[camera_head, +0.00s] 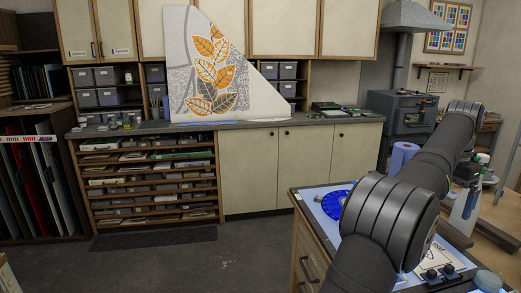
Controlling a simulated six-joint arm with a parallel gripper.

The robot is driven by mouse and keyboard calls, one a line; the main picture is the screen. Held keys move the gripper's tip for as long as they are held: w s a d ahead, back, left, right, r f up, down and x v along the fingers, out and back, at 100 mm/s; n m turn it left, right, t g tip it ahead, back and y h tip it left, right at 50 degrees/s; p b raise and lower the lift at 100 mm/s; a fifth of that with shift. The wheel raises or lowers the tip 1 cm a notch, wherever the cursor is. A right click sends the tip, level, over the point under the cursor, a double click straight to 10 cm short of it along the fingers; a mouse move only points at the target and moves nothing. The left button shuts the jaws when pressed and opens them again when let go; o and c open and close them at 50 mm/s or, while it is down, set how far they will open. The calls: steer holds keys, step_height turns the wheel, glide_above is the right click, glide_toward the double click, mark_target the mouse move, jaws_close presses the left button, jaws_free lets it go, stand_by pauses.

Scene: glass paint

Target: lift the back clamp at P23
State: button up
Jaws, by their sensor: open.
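I cannot make out a clamp marked P23 in the head view. Small dark fittings with round knobs (440,274) sit on the near work surface at the lower right, below my arm. They are too small to name with certainty. My dark grey arm crosses the right side of the picture and hides part of that surface. My gripper does not show.
A wooden drawer bench (307,262) at the lower right carries a blue disc (332,205) and a blue roll (403,156). A spray bottle (463,208) stands further right. A leaf-painted panel (214,75) leans on the back counter (330,125). The floor between is clear.

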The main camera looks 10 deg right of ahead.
steer(key=c, duration=1.3)
steer(key=m+h, duration=0.2)
steer(key=h, duration=0.2)
glide_toward(450, 266)
steer(key=x, duration=0.8)
steer(key=shift+d+f, duration=0.1)
steer(key=shift+f, duration=0.1)
steer(key=shift+c, duration=0.5)
jaws_close()
